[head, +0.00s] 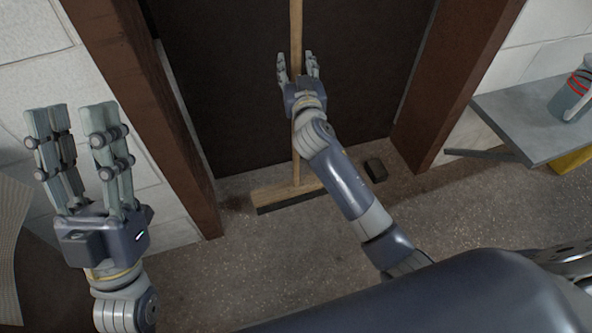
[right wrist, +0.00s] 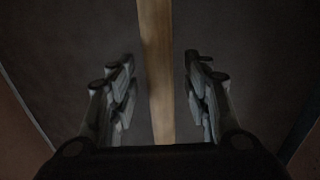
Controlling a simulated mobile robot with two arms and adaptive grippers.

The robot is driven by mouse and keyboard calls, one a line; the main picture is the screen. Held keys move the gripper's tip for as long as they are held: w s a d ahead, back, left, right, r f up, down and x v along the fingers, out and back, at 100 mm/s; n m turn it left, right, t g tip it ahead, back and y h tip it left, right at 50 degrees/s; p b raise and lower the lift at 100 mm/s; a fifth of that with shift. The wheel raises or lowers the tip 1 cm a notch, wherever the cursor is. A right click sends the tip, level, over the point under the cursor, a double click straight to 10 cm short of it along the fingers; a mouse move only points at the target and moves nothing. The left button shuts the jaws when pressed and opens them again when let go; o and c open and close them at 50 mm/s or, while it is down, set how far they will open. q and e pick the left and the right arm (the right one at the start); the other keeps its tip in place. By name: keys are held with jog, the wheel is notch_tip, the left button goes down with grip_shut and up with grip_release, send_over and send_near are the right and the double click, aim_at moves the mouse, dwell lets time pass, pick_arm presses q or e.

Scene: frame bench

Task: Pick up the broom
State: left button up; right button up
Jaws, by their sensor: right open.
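The broom (head: 296,30) stands upright against a dark panel, with a pale wooden handle. Its head (head: 285,194) rests on the floor, wooden with dark bristles, partly hidden by my right arm. My right gripper (head: 297,62) is open, with its fingers on either side of the handle. In the right wrist view the handle (right wrist: 156,70) runs between the two finger sets, with gaps on both sides. My left gripper (head: 77,118) is open and empty at the left, in front of the white wall, away from the broom.
Brown wooden posts (head: 150,110) and (head: 455,85) flank the dark panel (head: 220,90). A grey shelf (head: 525,115) at the right holds a jug with a red band (head: 573,95). A small dark block (head: 376,170) lies on the speckled floor (head: 240,270).

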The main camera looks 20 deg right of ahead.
jog(key=shift+c, duration=0.6)
grip_shut()
jog(key=shift+w+r, duration=0.1)
jog(key=shift+r, duration=0.05)
